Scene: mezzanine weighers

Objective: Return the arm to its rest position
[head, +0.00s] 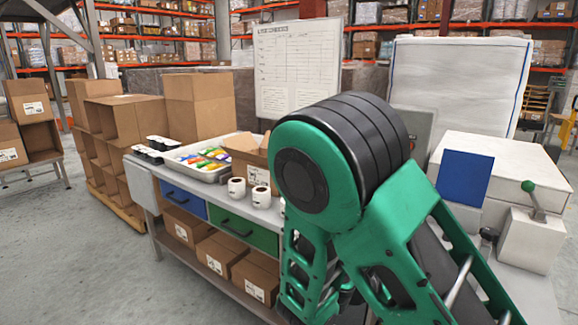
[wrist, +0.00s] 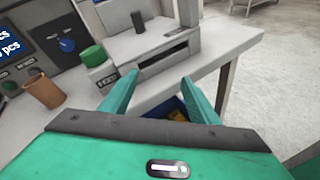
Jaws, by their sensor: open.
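My green arm fills the right middle of the head view, bent at a large joint with a dark ribbed drum. My gripper is hidden in the head view. In the wrist view my gripper (wrist: 160,92) shows two green fingers spread apart with nothing between them. Beyond the fingers are the edge of a white worktop and, below it, a blue container or drawer holding something yellow. The fingers look apart from the machine on the worktop, though the exact gap is hard to tell.
The workbench (head: 150,185) holds a white tray (head: 173,153) of colourful packets and two white rolls (head: 237,190). A green-capped object (wrist: 93,56) and a brown cup (wrist: 43,91) stand near a grey machine (wrist: 145,45). Stacked cartons (head: 125,120) stand left. Floor (head: 95,265) is clear front left.

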